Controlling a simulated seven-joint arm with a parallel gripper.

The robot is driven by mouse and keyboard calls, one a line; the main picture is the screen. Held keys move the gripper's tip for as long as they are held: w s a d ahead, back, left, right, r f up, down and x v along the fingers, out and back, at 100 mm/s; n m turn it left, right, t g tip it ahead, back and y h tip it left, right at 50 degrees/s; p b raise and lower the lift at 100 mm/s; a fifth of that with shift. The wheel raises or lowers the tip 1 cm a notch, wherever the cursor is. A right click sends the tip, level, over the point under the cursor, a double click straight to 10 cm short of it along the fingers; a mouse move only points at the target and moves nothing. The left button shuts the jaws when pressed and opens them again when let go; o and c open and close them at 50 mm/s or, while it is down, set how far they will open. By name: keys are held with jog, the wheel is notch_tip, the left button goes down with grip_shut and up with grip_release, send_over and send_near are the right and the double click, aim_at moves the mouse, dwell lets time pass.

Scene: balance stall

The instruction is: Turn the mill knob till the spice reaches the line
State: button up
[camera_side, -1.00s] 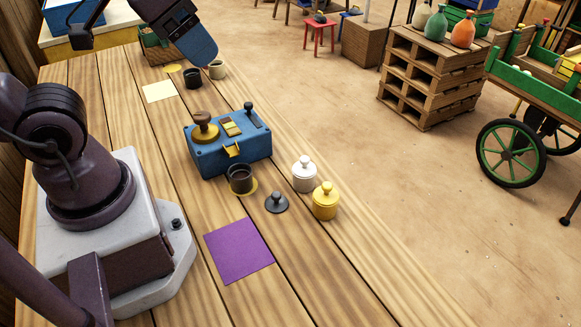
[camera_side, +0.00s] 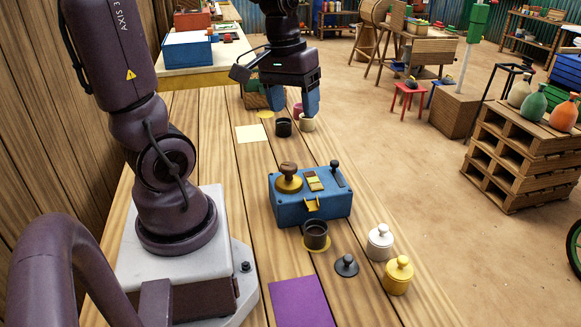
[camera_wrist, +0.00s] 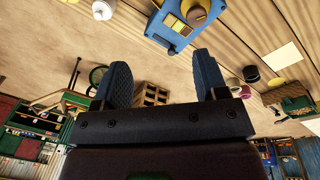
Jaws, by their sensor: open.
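The mill is a blue box (camera_side: 290,212) on the plank table, with a brown knob (camera_side: 288,170) on a brass disc. Its top has a pale and yellow panel (camera_side: 315,181) and a black lever (camera_side: 336,170). I cannot make out a spice level or line. A yellow spout (camera_side: 311,204) is on its front, with a dark cup (camera_side: 315,235) by it on a yellow disc. My gripper (camera_side: 294,108) is open and empty, beyond the mill and well apart from the knob. In the wrist view, my blue fingers (camera_wrist: 160,62) are spread; the mill (camera_wrist: 160,27) is at the top.
Near the mill stand a white jar (camera_side: 380,243), a yellow jar (camera_side: 398,276) and a dark lid (camera_side: 346,265). A purple sheet (camera_side: 300,303) lies in front. Beyond are a cream sheet (camera_side: 251,133), a black cup (camera_side: 284,127) and a cream cup (camera_side: 307,122).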

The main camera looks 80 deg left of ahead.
aim_at(289, 165)
jog(key=s+a+f+n+h, duration=0.25)
jog(key=a+f+n, duration=0.35)
jog(key=a+n, duration=0.45)
jog(key=w+d+f, duration=0.1)
jog(key=f, duration=0.2)
jog(key=w+d+f+n, duration=0.1)
jog(key=f, duration=0.3)
jog(key=w+d+f+n+h, duration=0.1)
jog(key=d+f, duration=0.1)
jog(key=f, duration=0.2)
jog(key=shift+f, duration=0.2)
jog(key=shift+c, duration=0.4)
jog(key=c, duration=0.8)
jog(key=m+g, duration=0.1)
jog(key=m, duration=0.3)
jog(key=shift+g, duration=0.4)
jog(key=shift+h, duration=0.25)
jog(key=o, duration=0.9)
